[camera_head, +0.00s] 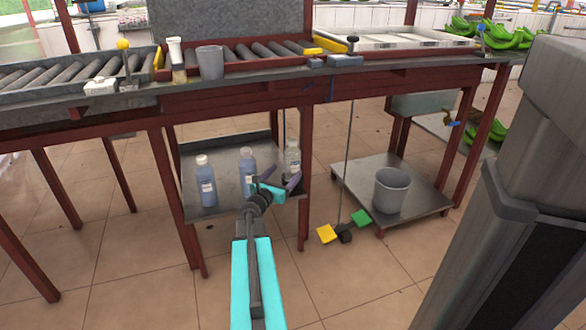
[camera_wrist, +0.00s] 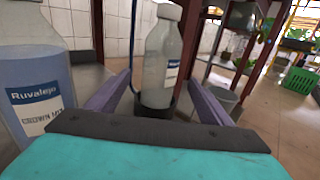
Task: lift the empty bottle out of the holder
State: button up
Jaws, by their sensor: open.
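The empty bottle (camera_wrist: 163,58) is clear and pale with a white cap, and it stands upright in a dark round holder (camera_wrist: 152,108) in the wrist view. In the head view the bottle (camera_head: 292,160) is the rightmost of three on the low metal shelf. My gripper (camera_head: 276,178) is open and empty, close in front of it. In the wrist view the purple fingers of my gripper (camera_wrist: 159,82) show on either side of the bottle's lower part. I cannot tell whether the fingertips reach past its front. The holder's underside is hidden.
Two bottles of blue liquid, one at the left (camera_head: 205,184) and one in the middle (camera_head: 247,168), stand on the shelf (camera_head: 226,188). A labelled blue one (camera_wrist: 35,90) is close at left in the wrist view. A red table leg (camera_head: 304,200) is just right of my gripper.

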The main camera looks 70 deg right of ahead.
aim_at(289, 169)
jog(key=shift+d, duration=0.15)
jog(key=d, duration=0.1)
jog(key=d+b, duration=0.2)
jog(key=shift+s+d+f, duration=0.1)
jog(key=shift+s+f, duration=0.15)
jog(key=shift+d+r, duration=0.15)
jog(key=shift+d, duration=0.75)
jog(key=shift+s, duration=0.1)
jog(key=c, duration=1.2)
jog(key=shift+o, duration=0.2)
